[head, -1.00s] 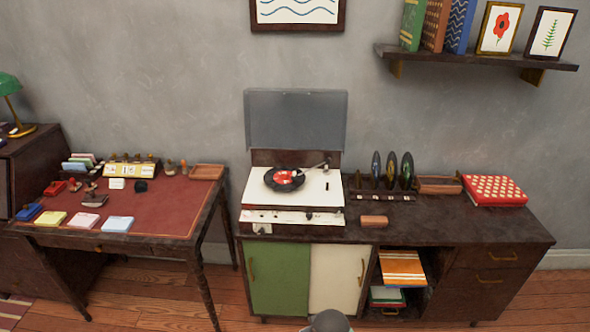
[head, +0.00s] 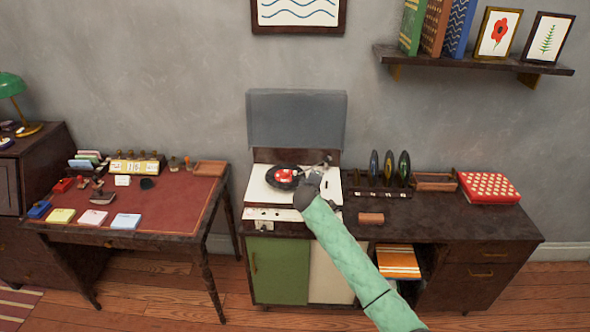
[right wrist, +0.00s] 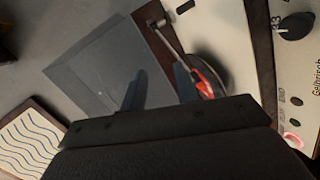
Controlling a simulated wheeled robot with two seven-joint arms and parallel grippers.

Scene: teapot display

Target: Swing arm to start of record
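The record player (head: 262,198) stands on the cabinet with its grey lid (head: 297,120) raised. A black record (head: 273,181) with a red and white label lies on it; it shows partly in the right wrist view (right wrist: 210,78). The tonearm (right wrist: 168,38) is a thin metal bar, its far end hidden behind a finger in the right wrist view. My right gripper (head: 314,178) is over the player's right part, beside the record. In the right wrist view its two fingers (right wrist: 160,72) are apart, with nothing visibly held. My left gripper is out of view.
Several records stand in a rack (head: 378,192) to the right of the player. A small brown block (head: 371,218) lies on the cabinet top in front of the rack. A red patterned box (head: 489,187) sits farther right. A desk (head: 185,210) with stationery stands left.

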